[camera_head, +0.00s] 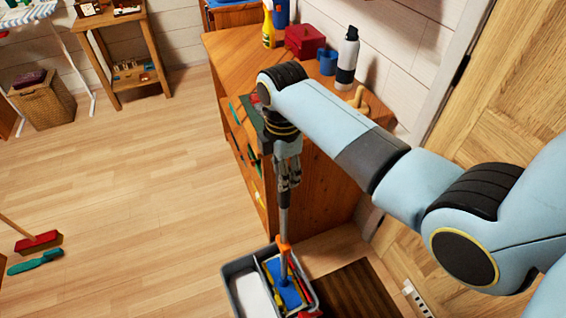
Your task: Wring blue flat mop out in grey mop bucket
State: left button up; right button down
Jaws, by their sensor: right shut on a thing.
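My right gripper (287,182) is shut on the grey handle of the blue flat mop (284,218). The handle stands nearly upright below the gripper. An orange joint sits low on the handle, and the blue mop head (289,296) is below it, at the grey mop bucket (233,290). The bucket stands on the floor, its lower part cut off by the bottom edge. Its left compartment looks pale inside; yellow and red parts show on the right side around the blue head. I cannot tell how deep the head sits. My left gripper is out of view.
A wooden dresser (318,192) stands behind the mop, with a red box (304,40) and bottles on top. A brown striped mat (346,291) lies right of the bucket, near a power strip (417,298). A red broom (38,242) and teal brush (35,262) lie left. The middle floor is clear.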

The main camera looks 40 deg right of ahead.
jog(key=shift+f+b, duration=0.3)
jog(key=shift+f, duration=0.3)
dwell(0.5)
jog(key=c, duration=0.8)
grip_release()
jog(key=shift+o, duration=0.2)
notch_tip(320, 180, up, 12)
